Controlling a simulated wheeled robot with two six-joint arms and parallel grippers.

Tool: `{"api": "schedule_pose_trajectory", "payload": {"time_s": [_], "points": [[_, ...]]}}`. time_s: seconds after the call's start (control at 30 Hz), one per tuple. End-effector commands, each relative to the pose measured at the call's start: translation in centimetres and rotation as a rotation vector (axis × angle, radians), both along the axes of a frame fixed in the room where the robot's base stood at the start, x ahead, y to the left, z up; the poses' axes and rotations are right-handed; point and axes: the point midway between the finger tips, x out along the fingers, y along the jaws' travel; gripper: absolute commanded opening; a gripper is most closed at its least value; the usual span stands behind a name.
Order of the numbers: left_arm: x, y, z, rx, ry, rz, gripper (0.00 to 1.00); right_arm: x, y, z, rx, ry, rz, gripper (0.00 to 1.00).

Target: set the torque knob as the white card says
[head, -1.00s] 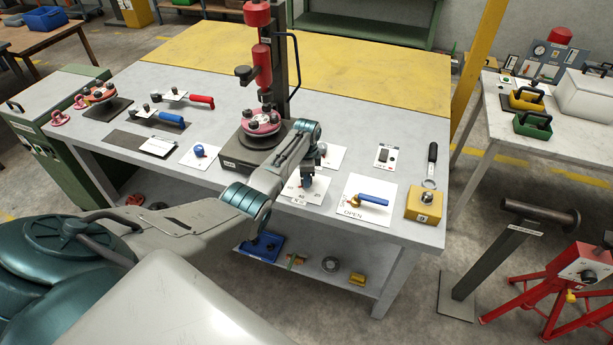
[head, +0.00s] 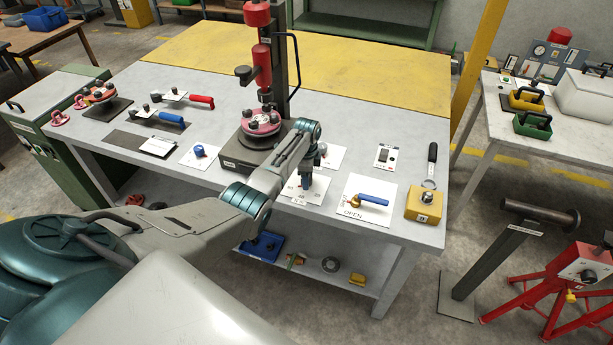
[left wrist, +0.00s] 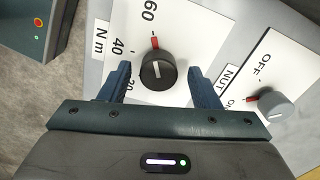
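The torque knob (left wrist: 158,72) is black with a white line on top, on a white plate (left wrist: 185,25) marked 20, 40, 60 and N m. Its red pointer (left wrist: 155,42) points towards the 60 side. My left gripper (left wrist: 160,78) is open, with one finger on each side of the knob and gaps visible. In the head view my left gripper (head: 306,181) is over the same plate (head: 316,192) and hides the knob. A white card (head: 158,146) lies at the left of the bench; its writing is too small to read. My right gripper is not in view.
Next to the torque plate is a NUT ON/OFF plate with a grey knob (left wrist: 275,108). A blue-handled valve (head: 373,200) on an OPEN plate and a yellow block (head: 424,204) are to the right. A press with a pink flanged spool (head: 261,122) stands behind my left arm.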

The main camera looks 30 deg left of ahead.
Motion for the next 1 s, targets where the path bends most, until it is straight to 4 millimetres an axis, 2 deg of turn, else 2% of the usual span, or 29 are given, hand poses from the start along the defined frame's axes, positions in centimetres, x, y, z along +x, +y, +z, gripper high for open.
{"api": "schedule_pose_trajectory", "payload": {"time_s": [0.27, 0.43, 0.57, 0.8, 1.0], "points": [[-0.1, 0.0, -0.1, 0.0, 0.002, 0.001, 0.57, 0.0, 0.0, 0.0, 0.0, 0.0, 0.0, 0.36], [0.0, 0.0, 1.0, 0.001, 0.0, 0.001, 0.57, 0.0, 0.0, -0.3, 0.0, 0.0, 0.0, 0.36], [-0.1, 0.1, 2.9, 0.002, -0.001, 0.001, 0.57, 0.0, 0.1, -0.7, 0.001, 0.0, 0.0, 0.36], [0.0, 0.0, 7.5, 0.002, -0.002, 0.001, 0.57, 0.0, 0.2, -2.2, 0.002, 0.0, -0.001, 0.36], [0.0, 0.0, 10.1, 0.0, 0.0, 0.001, 0.57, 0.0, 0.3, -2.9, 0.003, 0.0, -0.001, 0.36]]}}
